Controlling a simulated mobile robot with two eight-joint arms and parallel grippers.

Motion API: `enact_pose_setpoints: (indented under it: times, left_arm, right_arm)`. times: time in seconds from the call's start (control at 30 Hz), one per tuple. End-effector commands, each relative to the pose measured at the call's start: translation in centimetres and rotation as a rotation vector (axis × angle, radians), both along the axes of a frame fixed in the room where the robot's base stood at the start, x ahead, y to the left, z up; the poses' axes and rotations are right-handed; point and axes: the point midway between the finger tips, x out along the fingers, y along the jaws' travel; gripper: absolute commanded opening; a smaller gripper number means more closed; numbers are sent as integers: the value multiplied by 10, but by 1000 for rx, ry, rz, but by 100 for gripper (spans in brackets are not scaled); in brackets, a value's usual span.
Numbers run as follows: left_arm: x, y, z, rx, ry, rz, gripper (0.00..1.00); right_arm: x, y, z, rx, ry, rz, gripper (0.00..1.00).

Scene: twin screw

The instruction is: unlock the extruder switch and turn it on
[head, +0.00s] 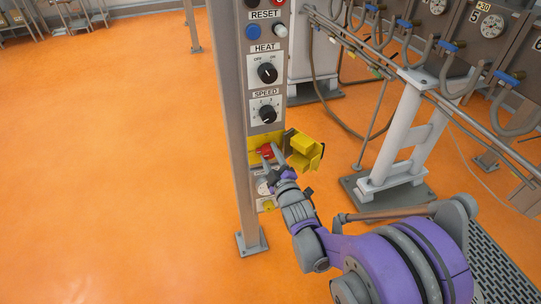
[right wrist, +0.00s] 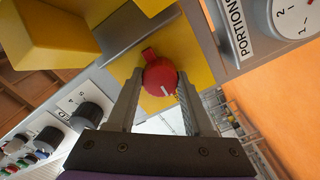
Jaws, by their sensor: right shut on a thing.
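The red extruder switch (head: 265,151) sits on a yellow plate on the grey control post, below the SPEED dial. My left gripper is not in view.
The HEAT dial (head: 267,73) and SPEED dial (head: 267,113) are above the switch. A white round dial (head: 263,187) is below, partly hidden by my gripper. A white machine stand (head: 398,145) with pipes is at the right. The orange floor (head: 130,150) at left is clear.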

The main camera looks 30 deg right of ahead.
Motion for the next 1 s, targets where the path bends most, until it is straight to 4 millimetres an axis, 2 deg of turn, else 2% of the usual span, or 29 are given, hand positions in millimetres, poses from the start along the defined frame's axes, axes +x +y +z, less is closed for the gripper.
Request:
enact_pose_setpoints:
  times: [0.27, 1.0]
  left_arm:
    - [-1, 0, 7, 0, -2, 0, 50]
    - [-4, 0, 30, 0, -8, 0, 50]
  right_arm:
    - [0, 0, 1, 187, -45, 0, 0]
    - [0, 0, 1, 869, -209, 0, 0]
